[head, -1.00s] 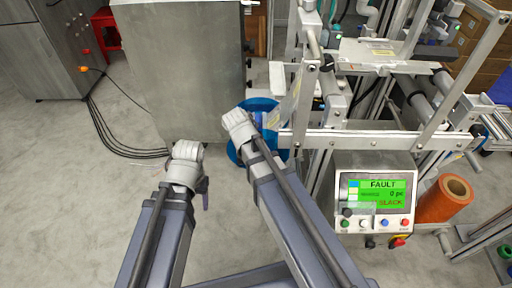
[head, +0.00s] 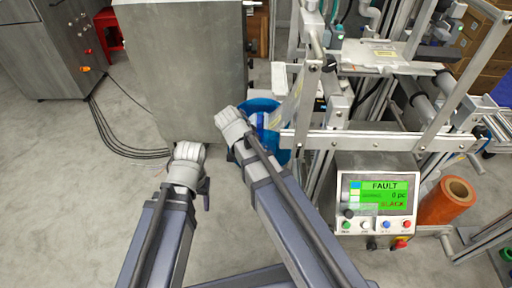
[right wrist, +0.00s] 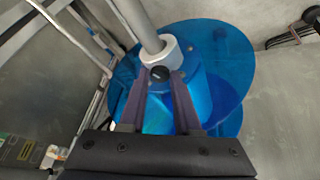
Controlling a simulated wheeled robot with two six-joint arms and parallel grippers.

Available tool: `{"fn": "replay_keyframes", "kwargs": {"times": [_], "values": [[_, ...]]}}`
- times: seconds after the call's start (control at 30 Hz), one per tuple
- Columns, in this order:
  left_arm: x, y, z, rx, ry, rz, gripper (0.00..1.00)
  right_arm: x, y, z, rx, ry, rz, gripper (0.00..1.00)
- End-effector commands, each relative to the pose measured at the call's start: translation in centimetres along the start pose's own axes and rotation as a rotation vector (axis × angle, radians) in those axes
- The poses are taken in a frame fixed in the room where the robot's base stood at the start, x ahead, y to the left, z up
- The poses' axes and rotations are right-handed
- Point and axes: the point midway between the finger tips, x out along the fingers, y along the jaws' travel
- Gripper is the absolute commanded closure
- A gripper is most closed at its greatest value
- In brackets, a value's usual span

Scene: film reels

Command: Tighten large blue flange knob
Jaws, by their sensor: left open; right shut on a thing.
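The large blue flange (right wrist: 225,55) is a translucent blue disc on a metal shaft, with a blue core beside it. In the head view the blue flange (head: 262,108) shows beyond my right wrist, which hides the knob and fingers. My left gripper (head: 205,190) is low at the left, apart from the flange. Only a dark part of it shows, and nothing is seen in it.
A grey metal cabinet (head: 185,70) stands just ahead of my left wrist. The machine's metal rail (head: 350,140) runs right of the flange. An orange roll (head: 445,203) is at the right.

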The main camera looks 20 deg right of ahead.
Motion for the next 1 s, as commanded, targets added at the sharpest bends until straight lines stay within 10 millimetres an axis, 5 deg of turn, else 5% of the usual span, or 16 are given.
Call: {"fn": "replay_keyframes", "kwargs": {"times": [0.03,0.07,0.3,0.67,1.0], "values": [[0.01,0.0,0.0,0.0,0.0,0.0,0.38,0.0,-0.01,0.03,0.0,-0.001,-0.001,1.0],[0.01,0.0,0.0,0.0,0.0,0.0,0.38,0.0,-0.01,0.03,0.0,-0.001,-0.001,0.66],[0.0,0.0,0.0,0.0,0.0,0.0,0.38,0.01,-0.01,0.01,-0.001,0.0,-0.001,0.39],[-0.06,-0.01,0.0,0.0,0.0,0.0,0.38,-0.02,-0.03,-0.07,-0.02,0.002,-0.012,0.38],[-0.51,-0.05,0.03,0.0,0.0,0.0,0.38,-0.04,0.57,-0.11,-0.3,0.001,-0.129,0.38]]}}
